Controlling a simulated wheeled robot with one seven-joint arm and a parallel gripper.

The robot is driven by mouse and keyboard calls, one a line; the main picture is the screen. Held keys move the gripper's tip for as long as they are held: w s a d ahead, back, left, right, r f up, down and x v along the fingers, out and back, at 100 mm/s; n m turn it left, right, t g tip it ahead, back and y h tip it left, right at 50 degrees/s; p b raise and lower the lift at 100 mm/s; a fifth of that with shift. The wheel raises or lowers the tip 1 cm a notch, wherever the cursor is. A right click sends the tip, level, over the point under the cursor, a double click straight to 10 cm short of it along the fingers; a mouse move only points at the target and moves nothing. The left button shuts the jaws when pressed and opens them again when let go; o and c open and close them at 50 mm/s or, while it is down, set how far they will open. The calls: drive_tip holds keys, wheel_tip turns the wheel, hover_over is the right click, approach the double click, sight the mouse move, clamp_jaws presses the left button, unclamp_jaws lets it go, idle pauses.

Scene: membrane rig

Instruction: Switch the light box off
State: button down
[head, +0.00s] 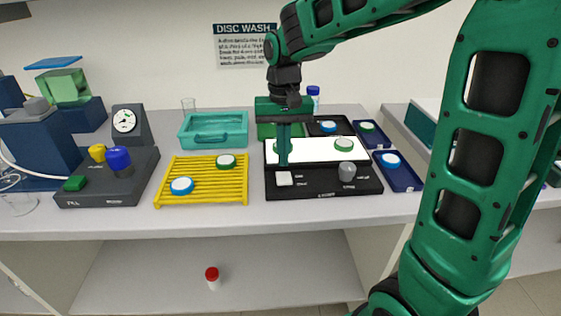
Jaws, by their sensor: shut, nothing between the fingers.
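The light box (322,190) is a black unit with a bright white top panel (316,152), which looks lit. A green-rimmed disc (344,145) lies on the panel's right part. My gripper (283,162) points down in front of the panel's left part, shut and empty. Its tips appear just above and behind the white button; I cannot tell whether they touch anything. It partly hides something green-edged on the panel.
A yellow rack (203,196) with two discs stands left of the light box. A teal tray (214,145) is behind it. Dark blue trays (407,180) with discs are close on the right. A grey control unit (110,188) with coloured knobs is far left.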

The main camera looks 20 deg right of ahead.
wheel_tip(320, 180, up, 12)
drive_tip(key=w, duration=0.2)
drive_tip(key=shift+d+f, duration=0.25)
drive_tip(key=shift+d, duration=0.05)
drive_tip(key=s+d+f+m, duration=0.1)
drive_tip(key=s+d+f, duration=0.4)
drive_tip(key=s, duration=0.4)
drive_tip(key=s+d+f+m, duration=0.1)
drive_tip(key=s+d+f, duration=0.4)
drive_tip(key=s, duration=0.4)
drive_tip(key=s+d+f+m, duration=0.1)
drive_tip(key=s+d+f, duration=0.4)
drive_tip(key=s, duration=0.5)
wheel_tip(320, 180, up, 14)
drive_tip(key=n+g, duration=0.2)
drive_tip(key=n, duration=0.1)
hover_over(285, 179)
drive_tip(key=w, duration=0.3)
drive_tip(key=x, duration=1.3)
drive_tip(key=shift+w+d+f, duration=0.15)
drive_tip(key=shift+d, duration=0.1)
